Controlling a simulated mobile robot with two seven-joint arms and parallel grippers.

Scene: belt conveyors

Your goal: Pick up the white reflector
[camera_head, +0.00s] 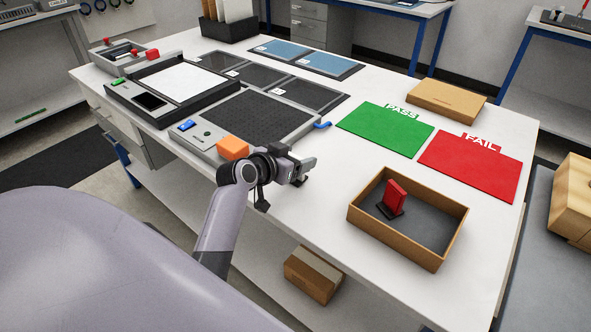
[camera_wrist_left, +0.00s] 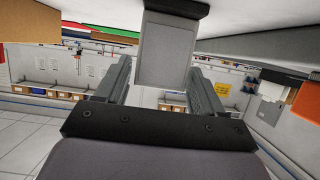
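The white reflector (camera_wrist_left: 163,58) shows in the left wrist view as a pale grey-white block on a dark base, upside down in that picture. It is in line with the gap between the fingers of my left gripper (camera_wrist_left: 160,92), which look open. I cannot tell whether they touch it. In the head view my left gripper (camera_head: 301,165) is low over the table's near edge and mostly hides the reflector. A dark base shows just below the fingers. My right gripper is not in view.
An orange block (camera_head: 232,148) is close left of my gripper, beside a grey-black device (camera_head: 250,118). A cardboard tray (camera_head: 395,238) holding a red reflector stands to the right. Green PASS (camera_head: 385,130) and red FAIL (camera_head: 470,168) mats lie behind. The white table (camera_head: 320,210) is bare between.

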